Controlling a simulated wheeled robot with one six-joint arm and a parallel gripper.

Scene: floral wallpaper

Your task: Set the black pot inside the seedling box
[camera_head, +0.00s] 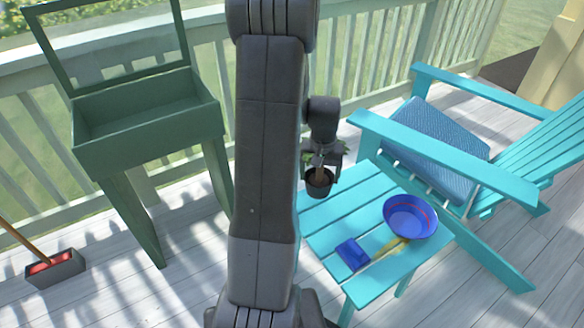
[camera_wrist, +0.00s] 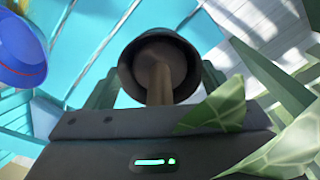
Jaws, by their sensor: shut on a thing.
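The black pot (camera_head: 319,186) with a small green plant is held in my gripper (camera_head: 322,170), above the back left edge of the turquoise table. In the wrist view the pot (camera_wrist: 126,75) shows from above, with brown soil, a stem and green leaves (camera_wrist: 225,105) close to the camera. My gripper's fingers (camera_wrist: 158,88) are shut on the pot's sides. The seedling box (camera_head: 145,140) is likely the green raised planter on legs with an open framed lid, at the left by the railing. It looks empty, and my gripper is well to its right.
A turquoise table (camera_head: 338,213) bears a blue bowl (camera_head: 408,222) and a blue-headed scoop or brush (camera_head: 353,253) with a yellow handle. A turquoise chair (camera_head: 520,160) with a blue cushion (camera_head: 430,140) stands behind. A grey box (camera_head: 58,270) is at the lower left.

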